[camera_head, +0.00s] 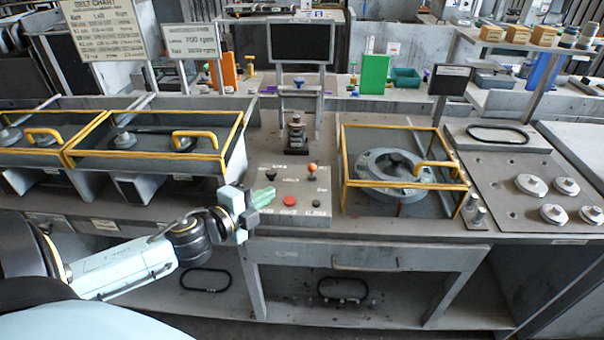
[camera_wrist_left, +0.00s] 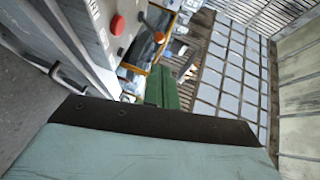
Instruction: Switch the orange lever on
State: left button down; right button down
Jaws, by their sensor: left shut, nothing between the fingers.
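The orange lever (camera_head: 312,167) has a round orange knob and stands at the upper right of the grey control panel (camera_head: 262,215). In the left wrist view the orange knob (camera_wrist_left: 159,38) shows beyond the red button (camera_wrist_left: 117,25). My left gripper (camera_head: 264,197) has green fingers and is shut and empty. It is at the left side of the panel, left of the lever and apart from it. Its green fingers (camera_wrist_left: 162,88) also show in the left wrist view. Whether the lever is on or off cannot be told. My right gripper is not in view.
Yellow-framed bins flank the panel, with a round housing (camera_head: 393,172) in the right one. A black monitor (camera_head: 300,42) stands behind.

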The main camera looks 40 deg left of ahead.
aim_at(309, 169)
pick_arm(q)
jog(key=w+f, duration=0.1)
jog(key=w, duration=0.8)
jog(key=w+f, duration=0.1)
jog(key=w, duration=0.3)
jog(key=shift+w+d+f, duration=0.25)
jog(key=shift+w+f, duration=0.1)
jog(key=shift+w, duration=0.05)
